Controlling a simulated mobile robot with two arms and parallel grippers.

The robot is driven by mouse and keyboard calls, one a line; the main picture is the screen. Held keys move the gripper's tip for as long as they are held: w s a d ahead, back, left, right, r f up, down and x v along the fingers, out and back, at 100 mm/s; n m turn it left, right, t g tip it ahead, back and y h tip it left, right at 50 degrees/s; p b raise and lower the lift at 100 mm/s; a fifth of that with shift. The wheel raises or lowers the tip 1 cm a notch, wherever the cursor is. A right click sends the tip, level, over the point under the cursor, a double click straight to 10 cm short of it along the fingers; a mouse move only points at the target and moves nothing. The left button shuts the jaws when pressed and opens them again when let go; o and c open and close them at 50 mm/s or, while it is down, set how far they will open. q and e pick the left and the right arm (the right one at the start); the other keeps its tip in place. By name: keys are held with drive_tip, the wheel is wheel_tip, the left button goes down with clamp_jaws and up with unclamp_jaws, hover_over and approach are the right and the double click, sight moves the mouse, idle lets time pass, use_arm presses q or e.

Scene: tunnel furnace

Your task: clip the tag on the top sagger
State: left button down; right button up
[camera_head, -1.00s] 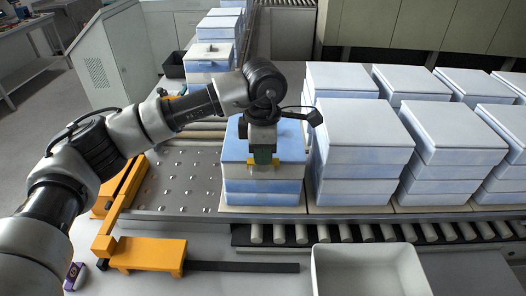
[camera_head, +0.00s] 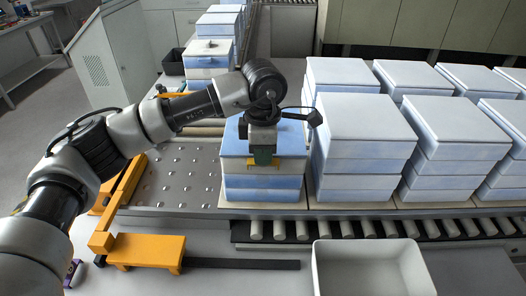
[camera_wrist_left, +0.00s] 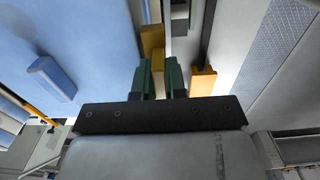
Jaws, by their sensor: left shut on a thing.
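A stack of blue-and-white saggers (camera_head: 262,185) stands at the front left end of the roller line. My left gripper (camera_head: 264,161) points down at the front edge of the top sagger. Its green fingers (camera_wrist_left: 159,82) are shut on a yellow tag (camera_wrist_left: 152,40). In the left wrist view the blue lid with a raised block (camera_wrist_left: 52,78) lies left of the fingers. My right gripper is not in view.
Taller sagger stacks (camera_head: 360,140) stand close on the right. A white bin (camera_head: 370,268) is in front. An orange bracket (camera_head: 147,250) and a perforated plate (camera_head: 180,180) lie left of the stack. More saggers (camera_head: 209,60) line up at the back.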

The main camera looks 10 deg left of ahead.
use_arm(q)
drive_tip(key=shift+f, duration=0.15)
drive_tip(key=c, duration=1.1)
unclamp_jaws()
wheel_tip(320, 180, up, 11)
drive_tip(key=b, duration=0.2)
drive_tip(key=shift+s+b, duration=0.1)
drive_tip(key=shift+b, duration=0.3)
